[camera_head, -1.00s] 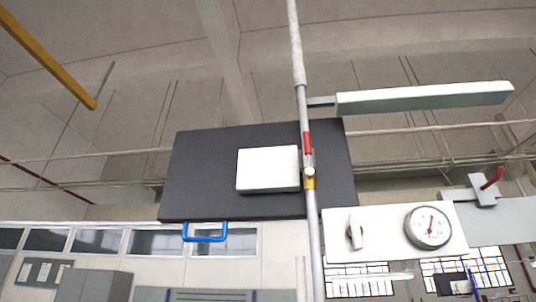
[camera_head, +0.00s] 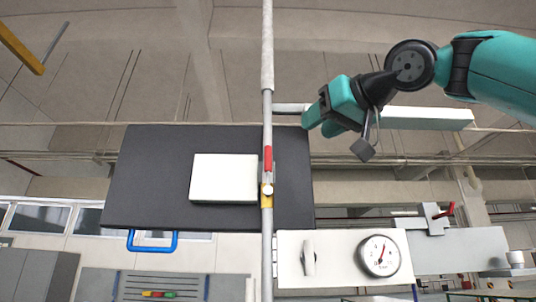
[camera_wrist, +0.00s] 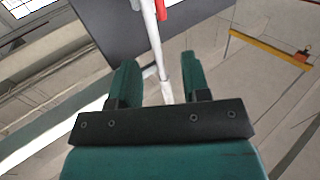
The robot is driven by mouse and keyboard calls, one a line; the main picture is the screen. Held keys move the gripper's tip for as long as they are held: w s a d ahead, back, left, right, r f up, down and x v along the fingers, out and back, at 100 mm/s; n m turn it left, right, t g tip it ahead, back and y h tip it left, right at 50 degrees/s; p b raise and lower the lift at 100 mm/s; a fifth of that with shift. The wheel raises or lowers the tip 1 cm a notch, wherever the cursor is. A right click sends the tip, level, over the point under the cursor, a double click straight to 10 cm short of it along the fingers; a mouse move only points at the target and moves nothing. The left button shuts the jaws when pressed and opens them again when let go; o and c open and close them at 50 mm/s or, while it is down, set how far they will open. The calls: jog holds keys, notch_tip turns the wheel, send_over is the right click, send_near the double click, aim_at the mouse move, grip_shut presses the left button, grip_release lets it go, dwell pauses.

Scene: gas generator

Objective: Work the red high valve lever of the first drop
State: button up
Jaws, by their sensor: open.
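The red valve lever (camera_head: 267,155) stands upright along a thin vertical grey pipe (camera_head: 267,240), above a yellow valve body (camera_head: 266,200). My gripper (camera_head: 318,123) is open and empty, right of the pipe and slightly above the lever in the head view. In the wrist view the pipe (camera_wrist: 154,40) runs between the two teal fingers of my gripper (camera_wrist: 160,68). The red lever (camera_wrist: 162,8) shows there at the top edge, beyond the fingertips and partly cut off. The fingers appear apart from it.
A dark panel (camera_head: 150,165) with a white box (camera_head: 224,178) stands behind the pipe. A white plate (camera_head: 340,270) with a knob and a gauge (camera_head: 379,256) is at lower right. Another red lever (camera_head: 446,212) sits farther right. A long pale bar (camera_head: 425,118) lies behind my arm.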

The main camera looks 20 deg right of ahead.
aim_at(270, 155)
jog(key=p+x, duration=0.2)
jog(key=x, duration=1.4)
jog(key=shift+w+a+f, duration=0.15)
jog(key=shift+w, duration=0.5)
grip_shut()
